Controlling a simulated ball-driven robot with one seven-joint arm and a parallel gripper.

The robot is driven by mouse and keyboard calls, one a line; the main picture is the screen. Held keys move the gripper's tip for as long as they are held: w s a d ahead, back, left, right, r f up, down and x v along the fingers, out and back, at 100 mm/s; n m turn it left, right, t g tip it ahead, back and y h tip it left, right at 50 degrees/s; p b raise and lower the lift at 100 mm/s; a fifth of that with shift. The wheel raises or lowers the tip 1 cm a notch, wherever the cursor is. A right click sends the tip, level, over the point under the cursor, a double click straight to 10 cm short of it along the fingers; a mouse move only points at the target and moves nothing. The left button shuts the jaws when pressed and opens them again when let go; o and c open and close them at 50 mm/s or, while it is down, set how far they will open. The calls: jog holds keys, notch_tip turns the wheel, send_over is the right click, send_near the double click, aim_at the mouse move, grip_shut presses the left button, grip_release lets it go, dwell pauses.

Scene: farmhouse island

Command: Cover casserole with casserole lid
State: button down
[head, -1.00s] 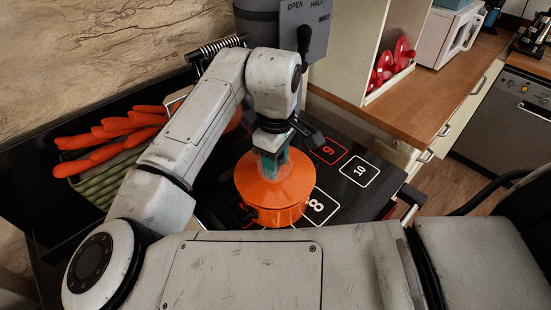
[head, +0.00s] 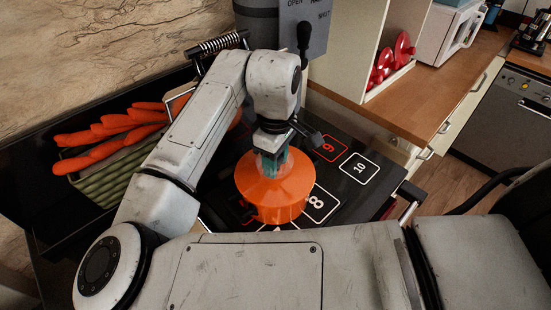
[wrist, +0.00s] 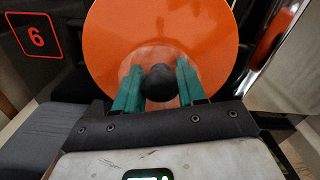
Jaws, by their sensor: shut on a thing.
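The casserole lid (head: 275,187) is an orange disc under my gripper (head: 272,153), above the dark numbered surface. In the wrist view, the lid (wrist: 160,45) fills the upper middle. Its black knob (wrist: 159,84) sits between the two teal fingers of my gripper (wrist: 158,88), which is shut on it. An orange piece behind my arm (head: 236,119) may be the casserole; most of it is hidden. An orange strip also shows at the right of the wrist view (wrist: 273,35).
A green crate of carrots (head: 95,178) stands left of my arm. The dark surface with numbered squares (head: 340,190) is clear right of the lid. A grey lever box (head: 305,30) stands behind. A wooden counter (head: 400,100) with red items is at the right.

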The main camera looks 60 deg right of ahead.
jog(key=shift+f, duration=0.35)
jog(key=c, duration=0.6)
grip_release()
jog(key=shift+o, duration=0.2)
notch_tip(320, 180, up, 4)
jog(key=p, duration=0.4)
jog(key=shift+r+p, duration=0.25)
jog(key=shift+p, duration=0.1)
jog(key=shift+r, duration=0.75)
